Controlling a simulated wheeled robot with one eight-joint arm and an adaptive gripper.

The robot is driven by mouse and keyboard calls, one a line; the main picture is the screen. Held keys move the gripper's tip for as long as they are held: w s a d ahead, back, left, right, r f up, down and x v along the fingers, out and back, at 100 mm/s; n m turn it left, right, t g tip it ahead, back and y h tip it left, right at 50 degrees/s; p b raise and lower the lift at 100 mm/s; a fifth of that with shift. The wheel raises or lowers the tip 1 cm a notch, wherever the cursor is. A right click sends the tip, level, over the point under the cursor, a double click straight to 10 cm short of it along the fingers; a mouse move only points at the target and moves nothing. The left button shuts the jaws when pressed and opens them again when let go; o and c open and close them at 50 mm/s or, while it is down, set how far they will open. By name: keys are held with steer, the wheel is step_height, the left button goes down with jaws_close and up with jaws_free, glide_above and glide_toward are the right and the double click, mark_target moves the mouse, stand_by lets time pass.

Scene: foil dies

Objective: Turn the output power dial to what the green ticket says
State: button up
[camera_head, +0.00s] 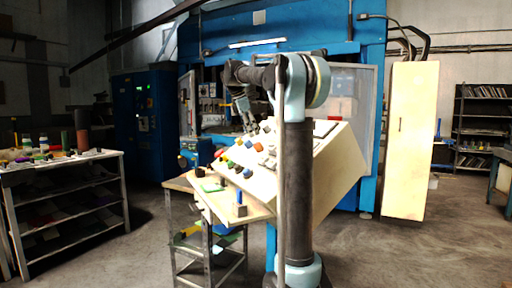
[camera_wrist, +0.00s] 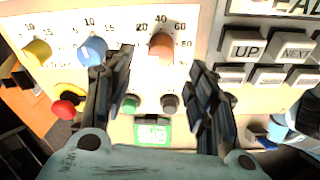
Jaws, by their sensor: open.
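My gripper (camera_wrist: 162,66) is open and faces the control panel in the wrist view. Its two fingers stand apart, left and right of an orange-brown dial (camera_wrist: 160,47) marked 20, 40, 60 and 80; I cannot tell whether they touch it. A blue dial (camera_wrist: 92,50) and a yellow dial (camera_wrist: 38,51) sit to its left. The dial names are not readable. A small green ticket with a pale label (camera_wrist: 152,131) shows below the panel, its text too small to read. In the head view my gripper (camera_head: 246,122) is at the sloped panel, and green shows on the table (camera_head: 212,187).
A red button (camera_wrist: 64,109), a green button (camera_wrist: 131,103) and a dark button (camera_wrist: 169,104) lie below the dials. White keys, including UP (camera_wrist: 245,46) and NEXT (camera_wrist: 294,48), are at right. A shelf with jars (camera_head: 65,164) stands far left.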

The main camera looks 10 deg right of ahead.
mark_target(257, 144)
steer(key=x, duration=0.7)
steer(key=shift+d+f, duration=0.1)
steer(key=shift+f, duration=0.3)
steer(key=shift+c, duration=0.2)
steer(key=c, duration=1)
